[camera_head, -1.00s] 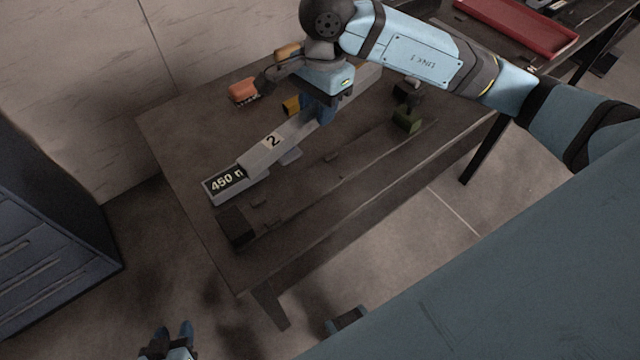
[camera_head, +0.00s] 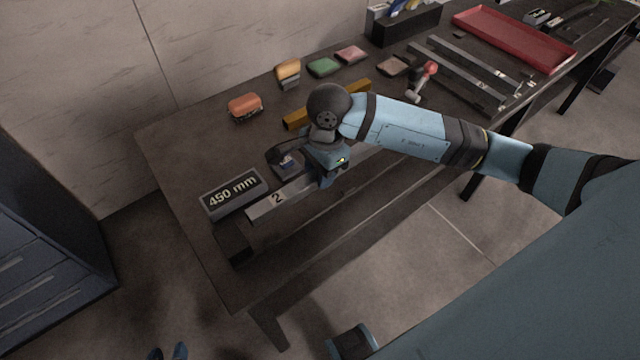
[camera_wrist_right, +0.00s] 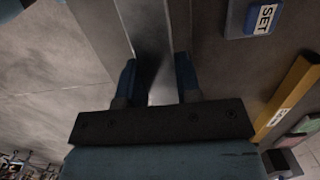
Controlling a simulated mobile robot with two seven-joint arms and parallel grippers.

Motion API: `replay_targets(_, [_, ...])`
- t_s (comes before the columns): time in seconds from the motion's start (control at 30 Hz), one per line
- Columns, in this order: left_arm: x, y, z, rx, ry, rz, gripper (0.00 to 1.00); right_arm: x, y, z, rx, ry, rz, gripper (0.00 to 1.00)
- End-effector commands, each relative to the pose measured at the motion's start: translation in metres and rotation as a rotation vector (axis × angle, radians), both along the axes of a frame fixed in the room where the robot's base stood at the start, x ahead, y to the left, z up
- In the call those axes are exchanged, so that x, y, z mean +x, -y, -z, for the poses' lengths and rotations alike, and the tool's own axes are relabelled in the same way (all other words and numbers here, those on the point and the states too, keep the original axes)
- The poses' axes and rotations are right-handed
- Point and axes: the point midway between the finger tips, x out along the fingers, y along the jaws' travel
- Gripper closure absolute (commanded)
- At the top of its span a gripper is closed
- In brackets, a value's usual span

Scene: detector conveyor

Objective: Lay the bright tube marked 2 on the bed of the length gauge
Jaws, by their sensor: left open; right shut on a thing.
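The bright tube marked 2 (camera_head: 265,206) is a long pale metal bar, held lengthwise over the dark length gauge. My right gripper (camera_head: 328,178) is shut on it along its length; the tube also runs between the fingers in the right wrist view (camera_wrist_right: 146,30). The gauge's black end block (camera_head: 235,246) is just below the tube's left end. The gauge's display (camera_head: 231,194) reads 450 mm and stands beside that end. Tube and arm hide part of the bed, and I cannot tell whether the tube touches it. My left gripper (camera_head: 168,353) is open at the bottom edge, away from the table.
A small SET box (camera_head: 285,162) stands behind the tube; it shows in the wrist view (camera_wrist_right: 256,18). A yellow bar (camera_head: 298,119), an orange-red block (camera_head: 245,106) and coloured pads lie further back. Grey bars (camera_head: 470,78) and a red tray (camera_head: 515,38) are at the right.

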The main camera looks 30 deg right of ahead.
Motion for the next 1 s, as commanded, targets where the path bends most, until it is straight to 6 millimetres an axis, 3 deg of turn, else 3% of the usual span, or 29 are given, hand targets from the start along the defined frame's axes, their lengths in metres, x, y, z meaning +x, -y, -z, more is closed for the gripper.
replay_targets(0.17, [0.0, 0.002, -0.001, -0.005, -0.001, -0.004, 0.57, 0.001, -0.001, 0.009, 0.003, 0.002, -0.001, 1.0])
replay_targets(0.43, [0.001, 0.006, -0.001, -0.015, 0.0, -0.008, 0.57, 0.0, 0.0, 0.045, 0.002, 0.0, 0.001, 1.0])
replay_targets(0.83, [0.0, 0.004, 0.004, -0.01, -0.002, -0.005, 0.57, 0.001, 0.0, 0.052, 0.001, 0.003, -0.001, 1.0])
replay_targets(0.87, [0.0, 0.004, 0.003, -0.009, -0.004, -0.004, 0.57, 0.0, 0.0, 0.052, 0.001, 0.001, -0.001, 0.64])
replay_targets(0.93, [0.0, 0.003, 0.003, -0.006, -0.004, -0.002, 0.57, 0.0, 0.0, 0.051, 0.001, 0.001, -0.001, 0.48])
replay_targets(1.0, [0.0, 0.002, 0.003, -0.004, -0.003, -0.001, 0.57, 0.0, 0.0, 0.051, 0.001, 0.001, -0.001, 0.43])
